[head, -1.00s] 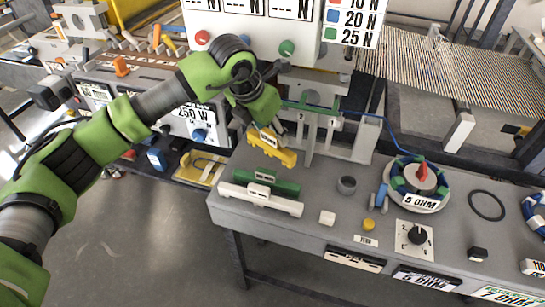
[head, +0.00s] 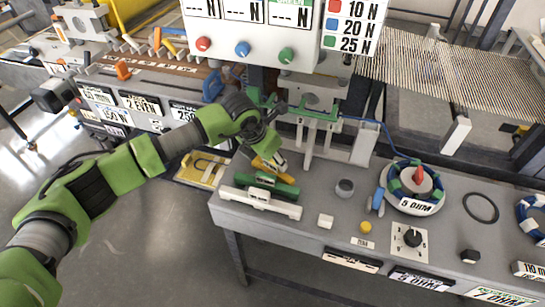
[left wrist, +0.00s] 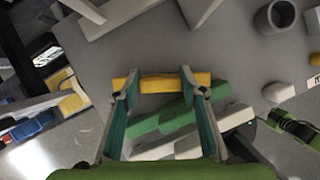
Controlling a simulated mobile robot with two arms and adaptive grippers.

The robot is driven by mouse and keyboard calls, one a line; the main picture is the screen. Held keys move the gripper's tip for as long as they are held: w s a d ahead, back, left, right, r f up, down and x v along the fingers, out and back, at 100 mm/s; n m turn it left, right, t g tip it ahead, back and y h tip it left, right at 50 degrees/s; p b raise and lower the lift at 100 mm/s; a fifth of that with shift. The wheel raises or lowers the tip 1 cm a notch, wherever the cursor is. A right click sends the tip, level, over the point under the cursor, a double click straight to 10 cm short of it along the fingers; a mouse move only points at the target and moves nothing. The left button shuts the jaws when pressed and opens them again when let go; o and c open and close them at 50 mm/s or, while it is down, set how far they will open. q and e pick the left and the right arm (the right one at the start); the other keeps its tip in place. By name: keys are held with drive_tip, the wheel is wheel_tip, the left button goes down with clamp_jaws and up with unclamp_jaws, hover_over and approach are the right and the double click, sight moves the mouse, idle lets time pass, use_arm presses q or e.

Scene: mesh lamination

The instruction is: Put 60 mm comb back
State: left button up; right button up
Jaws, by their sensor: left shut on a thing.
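A yellow comb (head: 271,168) is in my left gripper (head: 272,158), close behind the green comb. In the left wrist view the yellow comb (left wrist: 160,83) lies crosswise between the two fingertips of my left gripper (left wrist: 159,80), which are shut on it. Whether it touches the table top cannot be told. The green comb (head: 284,188) and the white comb (head: 285,209) lie side by side at the left end of the grey table. They also show in the left wrist view, green (left wrist: 172,117) and white (left wrist: 236,117), partly behind the fingers. Comb size labels are not readable.
The grey table (head: 300,235) also bears a white block (head: 326,221), a yellow knob (head: 366,226), a grey cup (head: 345,187) and a 5 OHM ring (head: 416,207). A metal frame (head: 312,135) stands behind the combs. A yellow tray (head: 201,172) is left of the table.

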use_arm(q)
drive_tip(key=o, duration=1.2)
use_arm(e)
drive_tip(key=shift+s+f, duration=0.1)
drive_tip(key=shift+s, duration=0.5)
use_arm(q)
drive_tip(key=b+v, duration=0.4)
drive_tip(key=v, duration=0.8)
use_arm(e)
drive_tip(key=shift+w+a+f, duration=0.1)
drive_tip(key=shift+a+f, duration=0.05)
drive_tip(key=shift+f, duration=1.75)
